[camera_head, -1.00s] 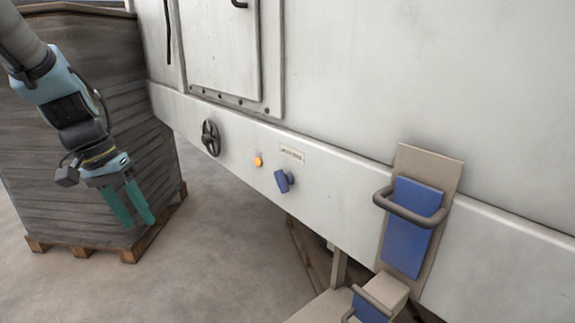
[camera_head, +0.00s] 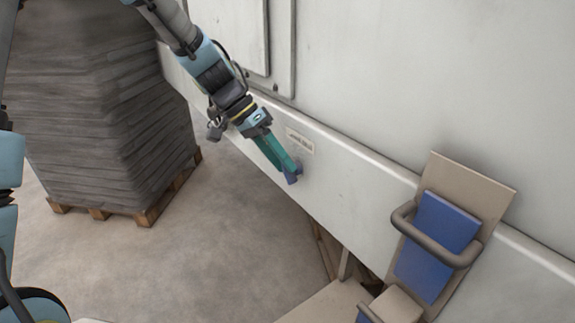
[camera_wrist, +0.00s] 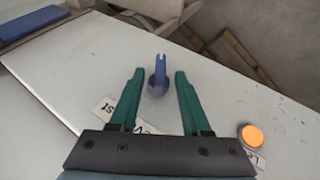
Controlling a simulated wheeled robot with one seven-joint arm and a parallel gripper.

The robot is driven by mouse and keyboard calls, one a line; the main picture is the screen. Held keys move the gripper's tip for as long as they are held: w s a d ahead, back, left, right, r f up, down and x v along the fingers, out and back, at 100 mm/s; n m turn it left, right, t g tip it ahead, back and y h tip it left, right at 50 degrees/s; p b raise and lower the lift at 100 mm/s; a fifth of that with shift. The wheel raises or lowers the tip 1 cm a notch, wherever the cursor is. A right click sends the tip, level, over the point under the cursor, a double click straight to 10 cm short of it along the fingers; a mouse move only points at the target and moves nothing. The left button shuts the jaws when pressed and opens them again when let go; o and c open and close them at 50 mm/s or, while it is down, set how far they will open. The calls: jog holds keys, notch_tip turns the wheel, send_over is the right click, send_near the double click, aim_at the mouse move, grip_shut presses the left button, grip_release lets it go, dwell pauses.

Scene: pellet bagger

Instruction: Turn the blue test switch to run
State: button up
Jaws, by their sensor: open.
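The blue test switch (camera_wrist: 158,80) sticks out from the white machine panel. In the wrist view it stands between and slightly beyond the tips of my gripper's green fingers (camera_wrist: 158,75), with space on both sides. In the head view my gripper (camera_head: 290,170) reaches down to the panel, and only a bit of the switch (camera_head: 293,179) shows at the fingertips; the rest is hidden behind them. My gripper is open and holds nothing. A label plate (camera_head: 300,140) is on the panel just above the switch; in the wrist view the fingers partly cover it.
An orange round lamp or button (camera_wrist: 252,136) sits on the panel beside the right finger in the wrist view. A blue pad with a grey bar (camera_head: 437,245) is mounted at the right. A stacked pallet (camera_head: 95,110) stands at the left; the floor (camera_head: 215,240) between is clear.

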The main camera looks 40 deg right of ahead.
jog(key=shift+x, duration=1.3)
jog(key=shift+c, duration=0.3)
grip_shut()
